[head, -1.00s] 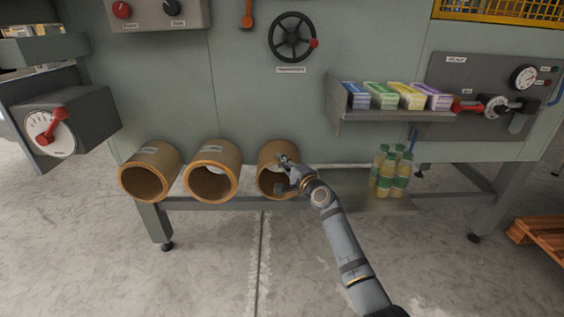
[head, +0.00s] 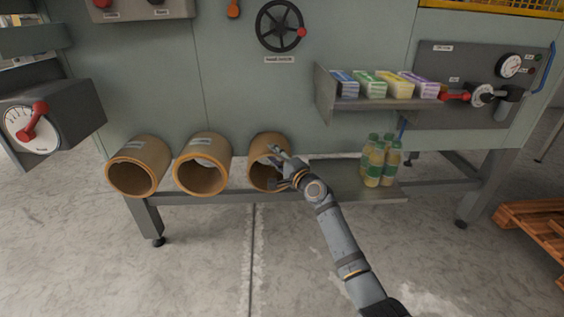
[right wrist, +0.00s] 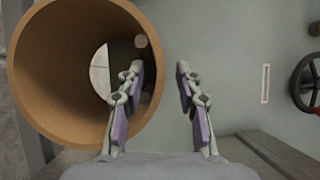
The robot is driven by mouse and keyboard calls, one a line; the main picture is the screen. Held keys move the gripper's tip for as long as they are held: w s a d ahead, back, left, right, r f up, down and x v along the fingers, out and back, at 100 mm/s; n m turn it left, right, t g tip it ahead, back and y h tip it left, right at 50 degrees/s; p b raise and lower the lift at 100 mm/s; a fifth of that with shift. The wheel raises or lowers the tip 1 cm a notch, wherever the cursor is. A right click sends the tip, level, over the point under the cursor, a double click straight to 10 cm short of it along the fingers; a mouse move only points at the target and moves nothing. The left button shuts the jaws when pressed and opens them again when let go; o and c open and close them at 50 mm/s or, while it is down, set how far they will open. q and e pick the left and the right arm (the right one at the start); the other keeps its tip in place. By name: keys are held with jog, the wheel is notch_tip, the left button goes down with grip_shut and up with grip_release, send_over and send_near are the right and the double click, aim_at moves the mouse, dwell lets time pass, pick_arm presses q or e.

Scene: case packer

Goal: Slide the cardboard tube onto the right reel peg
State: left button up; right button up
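Three brown cardboard tubes lie in a row at the machine's front with open ends facing me: a left one (head: 117,188), a middle one (head: 184,184) and a right one (head: 253,178). My right gripper (head: 272,168) is at the right tube's mouth. In the right wrist view my right gripper (right wrist: 162,85) is open. The right tube's wall (right wrist: 157,62) shows between its fingers, one finger over the opening and the other outside; contact is unclear. My left gripper is out of view.
A shelf (head: 380,103) with coloured boxes juts out to the right above my gripper. Several bottles (head: 375,160) stand on a low ledge right of the tube. A handwheel (head: 281,27) is above. The floor in front is open.

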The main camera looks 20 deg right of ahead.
jog(key=v, duration=1)
jog(key=shift+s, duration=0.3)
jog(key=shift+d, duration=0.1)
